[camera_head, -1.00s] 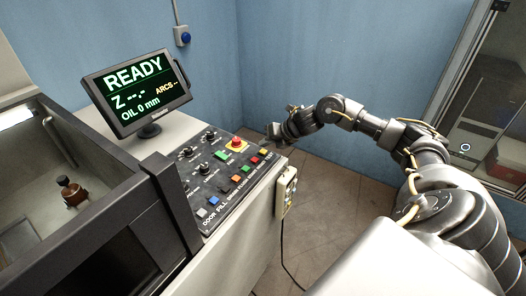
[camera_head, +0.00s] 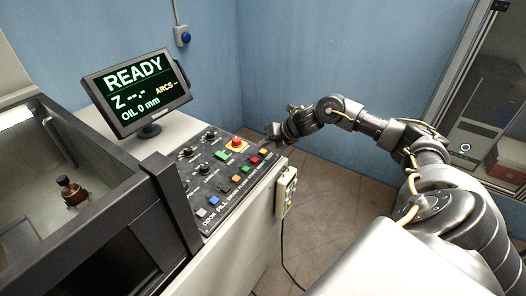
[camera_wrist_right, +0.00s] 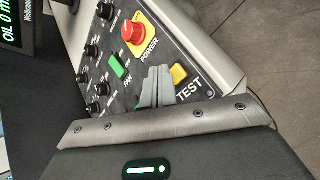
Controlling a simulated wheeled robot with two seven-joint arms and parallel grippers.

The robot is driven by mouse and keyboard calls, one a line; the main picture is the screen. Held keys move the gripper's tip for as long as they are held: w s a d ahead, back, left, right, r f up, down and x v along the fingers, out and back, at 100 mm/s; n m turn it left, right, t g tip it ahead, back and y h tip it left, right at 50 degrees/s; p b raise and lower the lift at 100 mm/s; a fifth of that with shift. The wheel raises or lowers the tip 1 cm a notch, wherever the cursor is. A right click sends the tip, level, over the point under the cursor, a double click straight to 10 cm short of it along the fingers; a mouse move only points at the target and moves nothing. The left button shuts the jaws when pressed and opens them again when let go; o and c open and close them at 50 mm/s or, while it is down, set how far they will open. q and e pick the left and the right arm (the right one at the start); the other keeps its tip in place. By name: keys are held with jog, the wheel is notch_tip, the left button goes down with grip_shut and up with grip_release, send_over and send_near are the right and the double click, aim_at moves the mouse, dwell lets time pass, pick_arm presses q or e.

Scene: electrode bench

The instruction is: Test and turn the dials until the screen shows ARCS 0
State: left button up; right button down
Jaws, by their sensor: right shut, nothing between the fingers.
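The screen (camera_head: 136,92) on the machine reads READY, Z --.-, ARCS -- and OIL 0 mm. Several black dials (camera_head: 204,168) sit on the dark control panel; they also show in the right wrist view (camera_wrist_right: 91,50), with labels too small to read. The yellow TEST button (camera_head: 265,150) is at the panel's far right end of the button row; it also shows in the right wrist view (camera_wrist_right: 179,74). My right gripper (camera_head: 274,131) is shut and empty over that end of the panel, its fingertips (camera_wrist_right: 158,78) beside the TEST button. I cannot tell whether they touch the panel. My left gripper is out of view.
A red POWER knob (camera_head: 237,145) on a yellow base stands close to my right gripper. A green FAN button (camera_head: 221,155) and a row of coloured buttons share the panel. A control box (camera_head: 287,190) hangs on the machine's side. The floor to the right is clear.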

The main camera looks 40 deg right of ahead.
aim_at(266, 152)
jog(key=shift+f, duration=0.1)
jog(key=shift+f+b, duration=0.4)
jog(key=shift+f+b, duration=0.45)
dwell(0.7)
jog(key=shift+r, duration=0.15)
jog(key=shift+r+p, duration=0.7)
jog(key=shift+r, duration=0.1)
notch_tip(266, 152, up, 6)
jog(key=p, duration=0.4)
jog(key=shift+p, duration=0.3)
dwell(0.6)
